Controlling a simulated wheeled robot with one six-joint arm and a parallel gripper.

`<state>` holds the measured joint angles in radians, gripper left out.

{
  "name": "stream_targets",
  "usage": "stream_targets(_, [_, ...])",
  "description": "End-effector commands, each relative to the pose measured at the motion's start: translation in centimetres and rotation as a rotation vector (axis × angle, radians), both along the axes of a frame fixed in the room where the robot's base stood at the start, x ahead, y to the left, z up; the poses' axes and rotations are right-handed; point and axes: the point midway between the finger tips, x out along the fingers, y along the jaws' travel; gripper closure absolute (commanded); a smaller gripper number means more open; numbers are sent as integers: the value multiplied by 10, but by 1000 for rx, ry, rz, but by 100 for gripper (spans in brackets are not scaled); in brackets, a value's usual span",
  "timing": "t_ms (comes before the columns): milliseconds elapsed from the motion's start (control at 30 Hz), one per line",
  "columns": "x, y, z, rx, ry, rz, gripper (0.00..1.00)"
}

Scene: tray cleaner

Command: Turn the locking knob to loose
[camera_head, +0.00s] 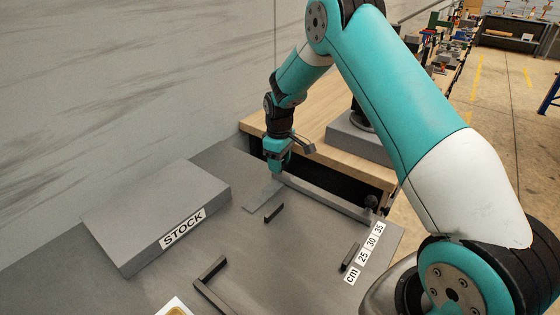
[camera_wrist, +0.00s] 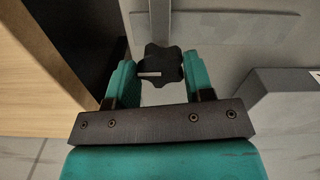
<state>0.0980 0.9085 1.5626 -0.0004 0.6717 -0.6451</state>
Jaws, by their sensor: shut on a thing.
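The locking knob (camera_wrist: 160,62) is black and lobed, with a short white mark lying roughly across the picture. In the wrist view it sits between the teal fingers of my gripper (camera_wrist: 160,78), which is shut on it. In the head view my gripper (camera_head: 277,168) points down at the far end of a grey bar (camera_head: 325,197). There it hides the knob. I cannot read any loose or tight marking.
A second dark knob (camera_head: 371,201) stands at the bar's near right end. A grey block labelled STOCK (camera_head: 150,212) lies left on the grey table (camera_head: 250,260). Small dark stops and a cm scale (camera_head: 365,255) lie nearby. A wooden bench (camera_head: 330,125) stands behind.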

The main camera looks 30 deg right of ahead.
Motion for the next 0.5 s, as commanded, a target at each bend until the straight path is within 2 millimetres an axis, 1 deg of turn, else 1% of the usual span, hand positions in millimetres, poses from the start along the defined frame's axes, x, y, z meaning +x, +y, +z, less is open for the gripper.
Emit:
stream_targets(467, [2,-1,2,-2,-7,15,76])
stream_targets(500, [2,-1,2,-2,-7,15,50])
